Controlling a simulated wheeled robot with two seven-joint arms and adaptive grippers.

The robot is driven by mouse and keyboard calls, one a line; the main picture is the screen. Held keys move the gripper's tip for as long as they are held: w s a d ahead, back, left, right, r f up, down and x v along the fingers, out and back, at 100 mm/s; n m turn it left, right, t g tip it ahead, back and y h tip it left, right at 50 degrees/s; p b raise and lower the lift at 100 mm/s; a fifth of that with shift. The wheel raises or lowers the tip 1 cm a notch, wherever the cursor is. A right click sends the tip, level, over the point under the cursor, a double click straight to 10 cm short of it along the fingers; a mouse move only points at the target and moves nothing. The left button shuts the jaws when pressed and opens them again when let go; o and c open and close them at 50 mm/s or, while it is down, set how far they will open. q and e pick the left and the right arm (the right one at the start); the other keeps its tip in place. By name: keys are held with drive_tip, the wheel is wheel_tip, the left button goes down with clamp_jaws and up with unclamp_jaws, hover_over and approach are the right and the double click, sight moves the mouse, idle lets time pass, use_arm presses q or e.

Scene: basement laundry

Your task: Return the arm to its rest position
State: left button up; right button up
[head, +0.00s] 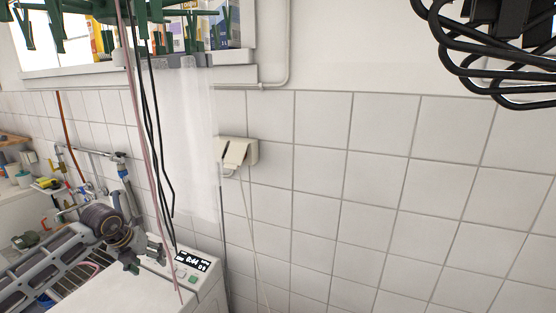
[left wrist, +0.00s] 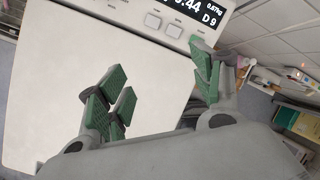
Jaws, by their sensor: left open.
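My left arm comes in from the left in the head view, over a white appliance with a lit display. My left gripper (head: 143,258) is in front of the appliance's control panel. In the left wrist view the left gripper (left wrist: 160,88) shows its green-padded fingers spread wide apart. Nothing is between them, and the white top of the appliance (left wrist: 75,75) lies behind them. My right gripper is in neither view.
Dark cords (head: 158,130) and a translucent sheet (head: 188,140) hang near my left gripper. Green pegs (head: 105,38) hang above. A beige socket box (head: 236,151) is on the tiled wall (head: 390,190). A coil of black cable (head: 495,65) hangs at top right. A sink area is at far left.

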use_arm(q)
drive_tip(key=d+r+m+t+h, duration=0.1)
drive_tip(key=d+r+t+h, duration=0.15)
drive_tip(key=d+h, duration=1.3)
drive_tip(key=s+d+r+n+t+y, duration=0.2)
drive_tip(key=d+r+n+t+y, duration=0.1)
drive_tip(key=d+r+n+t, duration=0.75)
drive_tip(key=a+f+n+t+y, duration=0.2)
drive_tip(key=a+f+n+y, duration=0.3)
drive_tip(key=a+n+y, duration=0.55)
drive_tip(key=s+a+f+n+g+y, duration=0.2)
drive_tip(key=s+f+n+g+y, duration=0.35)
drive_tip(key=f+n, duration=0.4)
drive_tip(key=s+d+f+n+g+h, duration=0.1)
drive_tip(key=s+d+f+g, duration=0.1)
drive_tip(key=s+f+g, duration=0.65)
drive_tip(key=s+d+f+g+h, duration=0.2)
drive_tip(key=s+f, duration=0.4)
drive_tip(key=s, duration=0.7)
wheel_tip(320, 180, down, 33)
drive_tip(key=s+g, duration=0.1)
drive_tip(key=s, duration=0.1)
drive_tip(key=s+a+f, duration=0.2)
drive_tip(key=s+f, duration=0.8)
drive_tip(key=s, duration=0.1)
drive_tip(key=s+a+f+g, duration=0.1)
drive_tip(key=s+a+f, duration=0.1)
drive_tip(key=s+f, duration=0.7)
drive_tip(key=shift+s+f+y, duration=0.35)
drive_tip(key=shift+s, duration=0.85)
